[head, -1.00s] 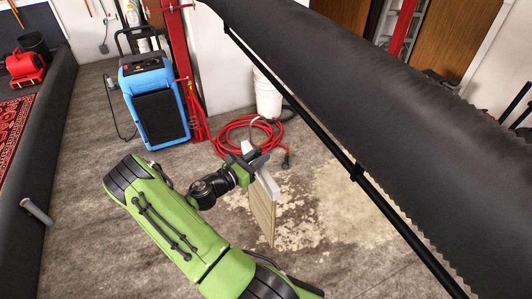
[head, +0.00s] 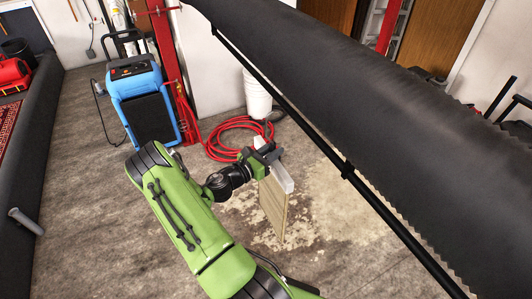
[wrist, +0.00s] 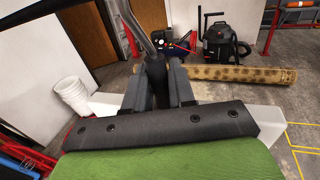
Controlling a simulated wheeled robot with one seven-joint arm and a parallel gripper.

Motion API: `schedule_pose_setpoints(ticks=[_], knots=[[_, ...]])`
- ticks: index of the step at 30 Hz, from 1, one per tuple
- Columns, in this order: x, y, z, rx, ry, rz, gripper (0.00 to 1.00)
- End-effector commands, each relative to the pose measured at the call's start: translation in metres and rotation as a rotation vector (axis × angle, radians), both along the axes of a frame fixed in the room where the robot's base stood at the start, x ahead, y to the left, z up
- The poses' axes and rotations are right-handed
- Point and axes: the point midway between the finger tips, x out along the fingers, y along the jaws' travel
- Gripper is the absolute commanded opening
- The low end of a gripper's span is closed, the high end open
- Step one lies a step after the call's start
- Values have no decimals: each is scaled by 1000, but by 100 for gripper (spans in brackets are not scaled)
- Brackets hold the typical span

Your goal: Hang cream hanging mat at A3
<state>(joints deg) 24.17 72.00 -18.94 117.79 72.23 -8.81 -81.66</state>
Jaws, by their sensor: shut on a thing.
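The cream hanging mat (head: 272,207) hangs below my gripper (head: 266,156) in the head view, clear of the pole at right. A pale bar (head: 283,178) runs along its top edge. My gripper is shut on the mat at its top. In the wrist view, the gripper's dark fingers (wrist: 160,88) are close together around a grey hook-like piece (wrist: 145,35), and ends of the pale bar (wrist: 262,120) show beyond the wrist. The mat's face is hidden there. I cannot make out any A3 mark.
A long black pole (head: 345,168) and a large dark roll (head: 370,110) cross the right side. A blue machine (head: 140,95), red hose (head: 230,135) and white bucket (head: 258,95) stand behind. A rolled rug (wrist: 230,74) and black vacuum (wrist: 222,42) show in the wrist view.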

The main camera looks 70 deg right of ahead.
Motion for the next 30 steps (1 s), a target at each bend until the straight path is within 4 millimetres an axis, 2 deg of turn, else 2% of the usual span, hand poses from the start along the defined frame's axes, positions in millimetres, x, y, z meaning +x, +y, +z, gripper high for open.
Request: schedule_pose_setpoints(ticks=[9, 30], knots=[[-17, -19, 1, -4, 1, -1, 0], [-38, -44, 2, -3, 0, 0, 0]])
